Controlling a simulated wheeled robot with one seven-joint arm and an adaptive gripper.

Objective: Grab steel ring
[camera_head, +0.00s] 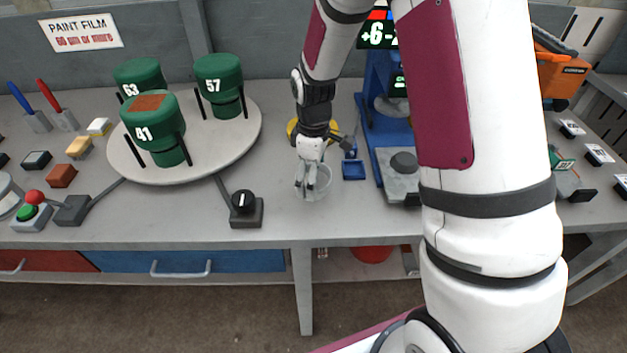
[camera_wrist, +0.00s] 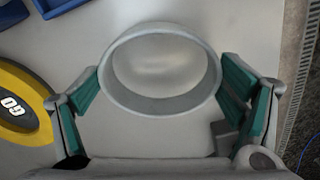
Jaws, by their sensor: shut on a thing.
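The steel ring (camera_head: 325,184) is a pale grey, open-topped ring on the grey bench near its front edge, in the middle of the head view. In the wrist view the ring (camera_wrist: 160,105) fills the upper middle, and bare grey surface shows through it. My gripper (camera_head: 311,178) points down at the ring and partly hides it in the head view. In the wrist view, the teal pads of my gripper (camera_wrist: 162,85) press on the ring's left and right sides. I cannot tell whether the ring is lifted off the bench.
A yellow GO gauge (camera_wrist: 22,103) lies left of the ring in the wrist view. A blue stand (camera_head: 383,110) and small blue tray (camera_head: 354,170) are to the right. A black knob box (camera_head: 246,211) and a round platform (camera_head: 222,147) with green cylinders are to the left.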

